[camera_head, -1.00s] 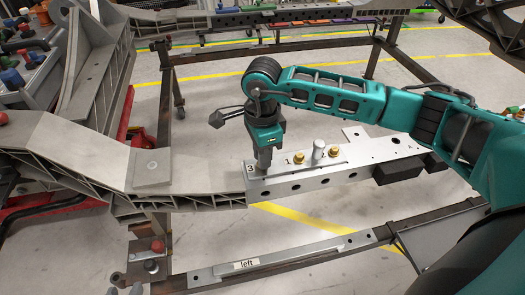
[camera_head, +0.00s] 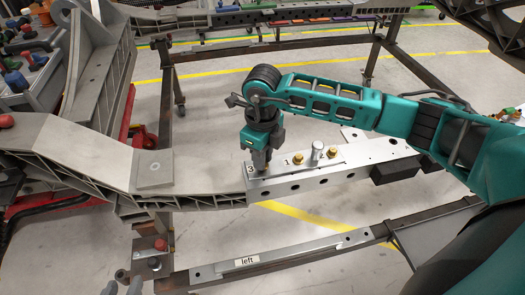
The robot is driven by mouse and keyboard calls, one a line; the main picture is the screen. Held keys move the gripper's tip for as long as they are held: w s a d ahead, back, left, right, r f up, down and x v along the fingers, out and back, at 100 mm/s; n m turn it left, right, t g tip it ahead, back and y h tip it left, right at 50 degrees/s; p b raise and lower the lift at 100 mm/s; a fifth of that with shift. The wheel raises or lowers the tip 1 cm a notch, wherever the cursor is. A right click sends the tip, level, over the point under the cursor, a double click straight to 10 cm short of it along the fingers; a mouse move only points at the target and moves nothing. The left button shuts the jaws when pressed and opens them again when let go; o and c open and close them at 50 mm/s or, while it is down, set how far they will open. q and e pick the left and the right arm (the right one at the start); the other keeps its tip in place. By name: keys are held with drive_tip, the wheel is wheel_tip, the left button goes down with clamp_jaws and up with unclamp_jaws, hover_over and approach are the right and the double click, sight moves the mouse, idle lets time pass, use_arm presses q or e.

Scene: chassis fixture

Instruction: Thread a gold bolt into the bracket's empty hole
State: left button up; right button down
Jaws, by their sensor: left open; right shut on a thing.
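The metal bracket (camera_head: 345,165) is a long light-grey bar with a raised plate on top that carries number labels. Two gold bolts, a left one (camera_head: 299,159) and a right one (camera_head: 333,153), sit in this plate on either side of a silver post (camera_head: 317,152). My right gripper (camera_head: 262,168) points down at the plate's left end, beside the label "3" (camera_head: 251,170). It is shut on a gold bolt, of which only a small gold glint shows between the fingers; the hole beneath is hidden. My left gripper (camera_head: 123,288) shows only its grey, spread fingertips at the bottom left edge.
A grey chassis beam (camera_head: 95,155) adjoins the bracket's left end. A lower rail (camera_head: 290,258) labelled "left" runs across the front. Black blocks (camera_head: 395,170) sit by the bracket's right side. A workbench with coloured tools (camera_head: 25,70) stands at the far left.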

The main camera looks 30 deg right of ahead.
drive_tip(key=m, duration=0.2)
drive_tip(key=shift+s+a+f+m+p, duration=0.1)
drive_tip(key=shift+s+f+m+p, duration=0.1)
drive_tip(key=shift+m+p, duration=0.2)
drive_tip(key=shift+f+m, duration=0.15)
drive_tip(key=shift+m, duration=0.75)
drive_tip(key=c, duration=1.1)
unclamp_jaws()
drive_tip(key=shift+o, duration=0.8)
drive_tip(key=shift+w, duration=0.1)
